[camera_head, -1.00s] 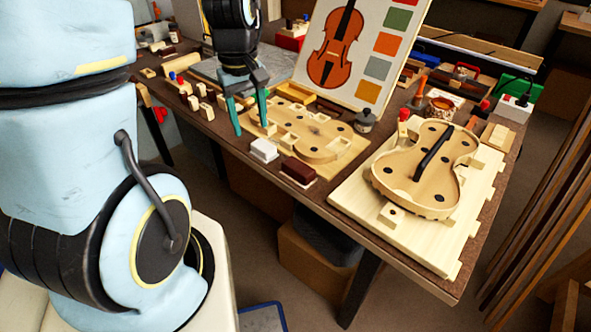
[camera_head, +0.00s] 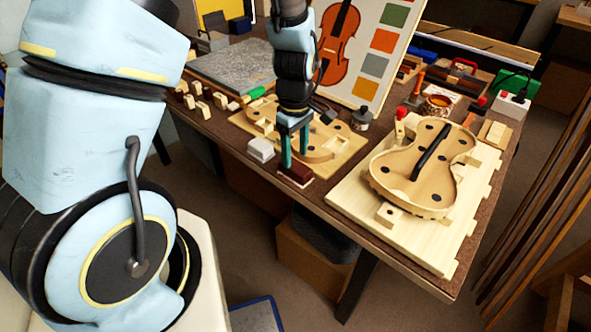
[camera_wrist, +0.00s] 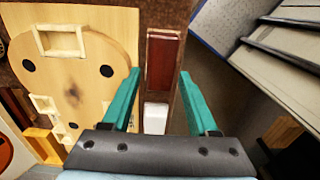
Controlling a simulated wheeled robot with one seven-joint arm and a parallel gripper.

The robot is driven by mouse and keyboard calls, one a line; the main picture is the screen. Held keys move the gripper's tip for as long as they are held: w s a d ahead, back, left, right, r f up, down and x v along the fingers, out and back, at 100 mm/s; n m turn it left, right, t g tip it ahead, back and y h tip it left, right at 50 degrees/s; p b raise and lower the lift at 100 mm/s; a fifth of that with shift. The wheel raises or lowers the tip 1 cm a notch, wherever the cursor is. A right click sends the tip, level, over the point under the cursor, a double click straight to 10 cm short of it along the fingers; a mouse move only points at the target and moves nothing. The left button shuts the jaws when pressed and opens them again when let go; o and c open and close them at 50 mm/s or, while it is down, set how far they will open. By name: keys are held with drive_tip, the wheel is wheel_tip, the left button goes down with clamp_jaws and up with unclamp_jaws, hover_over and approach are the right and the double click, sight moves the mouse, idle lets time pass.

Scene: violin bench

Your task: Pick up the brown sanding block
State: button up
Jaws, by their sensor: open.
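The brown sanding block (camera_head: 297,172) lies near the front edge of the bench, with a pale layer under it. In the wrist view the block (camera_wrist: 162,62) shows as a dark red-brown rectangle just ahead of the fingertips, in line with the gap between them. My gripper (camera_head: 294,156) is open and empty, with its teal fingers pointing down above the block. In the wrist view the fingers (camera_wrist: 160,80) stand apart, one on each side of the block's line. Part of the block is hidden behind the fingers in the head view; contact cannot be told.
A white block (camera_head: 261,149) sits just left of the brown block. A wooden violin plate on a board (camera_head: 345,150) lies behind my gripper. A violin body (camera_head: 400,190) in a pale mould stands to the right. The bench edge is close in front.

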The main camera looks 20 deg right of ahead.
sight(296, 166)
drive_tip(key=shift+s+f+p, duration=0.15)
drive_tip(key=shift+f+p, duration=0.45)
drive_tip(key=shift+f, duration=1.75)
clamp_jaws()
